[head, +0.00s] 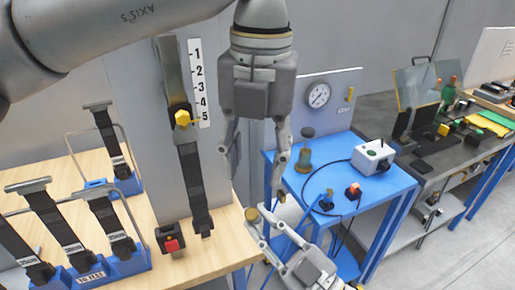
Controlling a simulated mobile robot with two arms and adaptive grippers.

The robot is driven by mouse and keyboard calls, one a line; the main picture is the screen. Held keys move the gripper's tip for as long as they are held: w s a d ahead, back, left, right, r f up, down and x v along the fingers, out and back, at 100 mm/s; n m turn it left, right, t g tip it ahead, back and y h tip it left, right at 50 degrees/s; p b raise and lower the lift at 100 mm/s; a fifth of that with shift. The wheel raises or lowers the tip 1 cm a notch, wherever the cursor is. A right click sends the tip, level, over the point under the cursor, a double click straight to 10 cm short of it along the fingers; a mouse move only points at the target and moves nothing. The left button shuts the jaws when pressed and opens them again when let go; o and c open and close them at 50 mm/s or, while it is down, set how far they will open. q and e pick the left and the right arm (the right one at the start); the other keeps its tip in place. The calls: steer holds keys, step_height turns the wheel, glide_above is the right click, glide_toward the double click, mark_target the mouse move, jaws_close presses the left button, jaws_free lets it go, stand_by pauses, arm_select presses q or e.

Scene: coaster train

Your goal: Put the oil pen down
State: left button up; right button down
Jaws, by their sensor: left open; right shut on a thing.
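My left gripper (254,180) hangs in the middle of the head view, pointing down, open and empty. It is in front of the grey panel's right edge and the blue table. My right gripper (274,225) is below it, reaching up from the bottom edge, and is shut on a thin thing. A pale rounded piece (290,213) shows by its fingers and seems to be part of the oil pen. Most of the pen is hidden or too small to make out. The two grippers are close together in the picture.
A wooden bench (208,262) at left carries blue racks (125,262) of strapped bars and a red-button box (171,240). An upright strap with a yellow knob (183,118) stands beside a numbered scale (199,84). The blue table (385,186) holds a white box (373,158), a brass-coloured fitting (304,158) and cables.

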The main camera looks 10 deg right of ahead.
mark_target(254, 210)
arm_select(q)
step_height(254, 210, down, 11)
steer(key=shift+a, duration=0.15)
stand_by(0.4)
jaws_close()
arm_select(e)
steer(key=c, duration=1.3)
jaws_free()
steer(key=shift+r, duration=0.1)
arm_select(q)
steer(key=shift+w, duration=0.1)
arm_select(e)
steer(key=shift+o, duration=0.2)
